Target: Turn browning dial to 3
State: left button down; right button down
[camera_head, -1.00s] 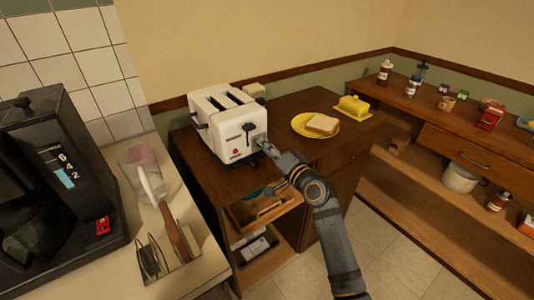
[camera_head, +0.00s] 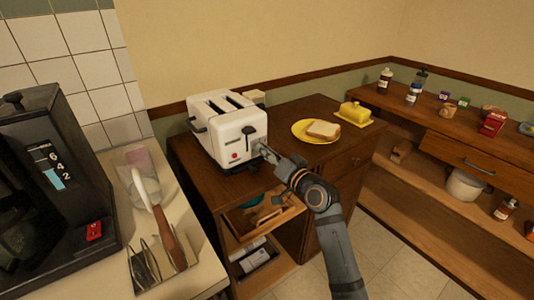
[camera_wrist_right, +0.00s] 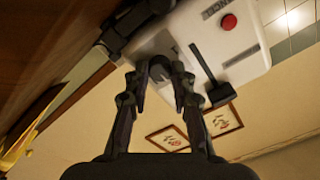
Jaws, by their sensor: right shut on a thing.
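The white toaster (camera_head: 228,138) stands on the brown cabinet, with two slots on top and a red button and black lever on its front. My right gripper (camera_head: 262,148) reaches the right part of that front. The red button (camera_wrist_right: 228,21) and black lever (camera_wrist_right: 216,84) are beside the fingers. My left gripper is out of view.
A yellow plate (camera_head: 302,137) with bread (camera_head: 324,129) and a yellow butter dish (camera_head: 355,113) are right of the toaster. A black coffee machine (camera_head: 62,160) stands on the left counter.

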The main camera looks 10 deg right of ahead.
jog(key=shift+f, duration=0.15)
jog(key=c, duration=1.1)
grip_release()
jog(key=v, duration=1.2)
